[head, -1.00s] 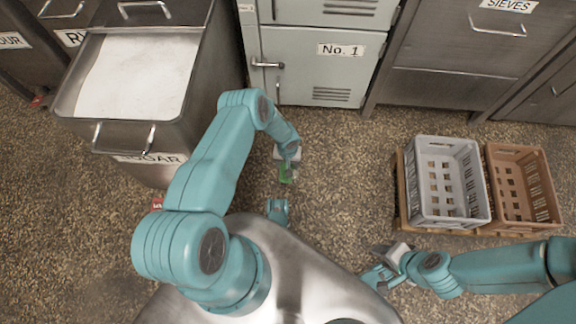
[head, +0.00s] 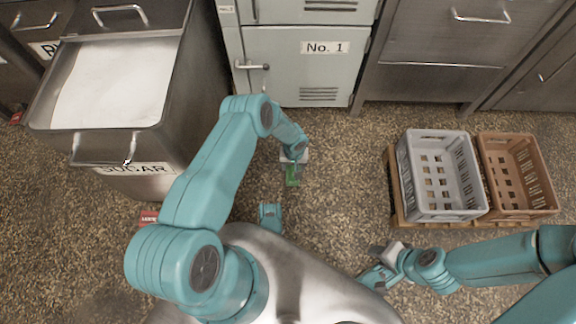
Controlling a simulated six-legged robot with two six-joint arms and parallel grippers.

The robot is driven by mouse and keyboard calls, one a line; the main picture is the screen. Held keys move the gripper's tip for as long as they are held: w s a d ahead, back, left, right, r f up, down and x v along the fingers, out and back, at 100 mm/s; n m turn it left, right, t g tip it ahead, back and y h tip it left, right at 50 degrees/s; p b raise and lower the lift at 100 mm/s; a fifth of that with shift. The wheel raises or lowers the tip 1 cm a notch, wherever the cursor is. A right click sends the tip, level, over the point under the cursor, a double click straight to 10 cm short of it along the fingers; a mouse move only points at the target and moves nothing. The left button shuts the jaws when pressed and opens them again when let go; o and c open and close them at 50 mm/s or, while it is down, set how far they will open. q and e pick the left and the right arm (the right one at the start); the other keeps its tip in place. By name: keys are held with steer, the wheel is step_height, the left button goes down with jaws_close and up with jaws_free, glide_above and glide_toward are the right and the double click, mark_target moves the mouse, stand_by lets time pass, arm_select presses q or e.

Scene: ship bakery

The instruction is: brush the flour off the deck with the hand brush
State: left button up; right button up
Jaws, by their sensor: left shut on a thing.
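My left gripper (head: 293,160) is shut on a small green thing (head: 292,176), which looks like part of the hand brush. It hangs over the speckled brown deck (head: 335,180) in front of the No. 1 locker. Most of the brush is hidden by the gripper, and I cannot tell if it touches the deck. I cannot pick out flour from the deck's speckle. My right gripper (head: 378,262) is low, below the crates and near my body. Its fingers are too small and angled to read.
A steel sugar bin (head: 135,155) with white contents stands open at left. The grey-green No. 1 locker (head: 305,72) is at the back. A grey crate (head: 437,215) and a brown crate (head: 520,211) sit on a wooden pallet (head: 397,205) at right. A red box (head: 149,217) lies by the bin.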

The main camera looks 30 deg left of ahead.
arm_select(q)
steer(key=shift+w+d, duration=0.55)
steer(key=shift+d, duration=0.3)
steer(key=shift+w+d+f, duration=0.1)
steer(key=shift+w+d, duration=0.35)
steer(key=shift+d, duration=0.35)
steer(key=shift+w+d+f, duration=0.1)
steer(key=shift+w+d, duration=0.35)
steer(key=shift+d, duration=0.35)
steer(key=shift+r, duration=0.15)
step_height(320, 180, up, 6)
steer(key=p, duration=0.4)
steer(key=shift+p, duration=0.3)
step_height(320, 180, up, 3)
steer(key=shift+f+p, duration=0.1)
steer(key=shift+p, duration=1.15)
